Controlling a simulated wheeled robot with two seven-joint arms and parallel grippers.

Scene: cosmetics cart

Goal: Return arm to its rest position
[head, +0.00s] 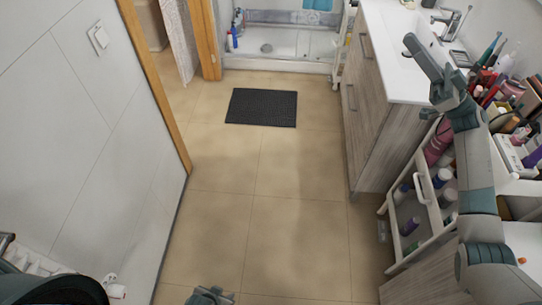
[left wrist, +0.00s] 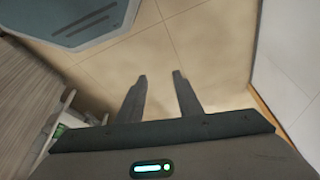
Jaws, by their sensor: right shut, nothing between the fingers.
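My right arm comes in from the right edge of the head view. Its gripper (head: 410,43) is shut and empty, held in the air in front of the white counter and sink. My left gripper (left wrist: 160,75) shows in the left wrist view with its two fingers apart and nothing between them, over bare tiled floor. In the head view only dark parts of my left arm show along the bottom left edge, and its fingers cannot be made out clearly there.
A cosmetics cart (head: 415,182) with bottles stands at the right beside my right arm, next to a wooden cabinet (head: 367,105). A white wall (head: 75,130) bounds the left. A dark mat (head: 262,107) lies on the open floor (head: 290,225).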

